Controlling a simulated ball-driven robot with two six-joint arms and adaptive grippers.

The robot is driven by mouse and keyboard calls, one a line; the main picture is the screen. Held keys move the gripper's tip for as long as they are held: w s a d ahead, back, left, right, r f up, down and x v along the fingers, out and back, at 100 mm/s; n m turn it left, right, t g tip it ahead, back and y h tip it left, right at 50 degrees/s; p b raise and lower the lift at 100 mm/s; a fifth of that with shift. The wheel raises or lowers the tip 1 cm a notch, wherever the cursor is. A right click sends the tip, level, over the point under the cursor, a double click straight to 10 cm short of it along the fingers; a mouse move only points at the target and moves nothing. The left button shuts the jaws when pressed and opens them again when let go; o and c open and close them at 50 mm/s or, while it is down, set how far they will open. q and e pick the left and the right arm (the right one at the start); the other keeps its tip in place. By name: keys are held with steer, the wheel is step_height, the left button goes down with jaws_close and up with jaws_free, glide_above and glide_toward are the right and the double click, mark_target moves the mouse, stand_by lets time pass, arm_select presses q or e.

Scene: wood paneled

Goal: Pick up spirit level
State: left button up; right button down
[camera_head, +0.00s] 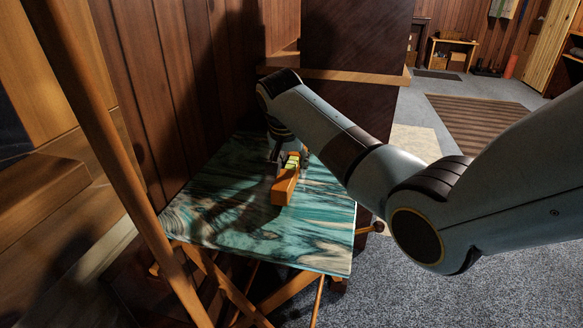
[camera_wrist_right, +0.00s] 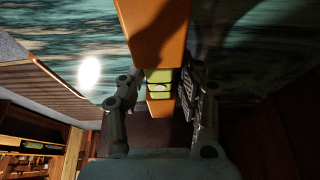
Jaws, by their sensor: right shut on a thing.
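The orange spirit level (camera_head: 285,186) with a yellow-green vial section is at the middle of the marbled green table (camera_head: 230,225) in the head view. My right gripper (camera_head: 287,160) reaches down from above and is shut on the level around its middle. In the right wrist view the level (camera_wrist_right: 156,40) runs between the two fingers of my right gripper (camera_wrist_right: 160,88), with its vial showing between them. I cannot tell whether the level touches the tabletop. My left gripper is not in view.
A wood-paneled wall (camera_head: 170,80) stands close behind the table on the left. A wooden post (camera_head: 110,140) rises at the near left. A dark cabinet (camera_head: 355,100) stands behind the table. Carpeted floor (camera_head: 440,290) is open on the right.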

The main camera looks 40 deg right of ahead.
mark_target(292, 159)
step_height(292, 159, up, 3)
steer(key=shift+w+r+p, duration=0.1)
steer(key=shift+r+p, duration=0.05)
steer(key=shift+p, duration=0.25)
steer(key=s+d+r+p, duration=0.2)
steer(key=s+d+r, duration=0.4)
steer(key=s, duration=0.3)
steer(key=shift+d+r+p, duration=0.35)
steer(key=shift+d, duration=0.35)
steer(key=c, duration=1.5)
jaws_free()
steer(key=shift+s, duration=0.1)
jaws_close()
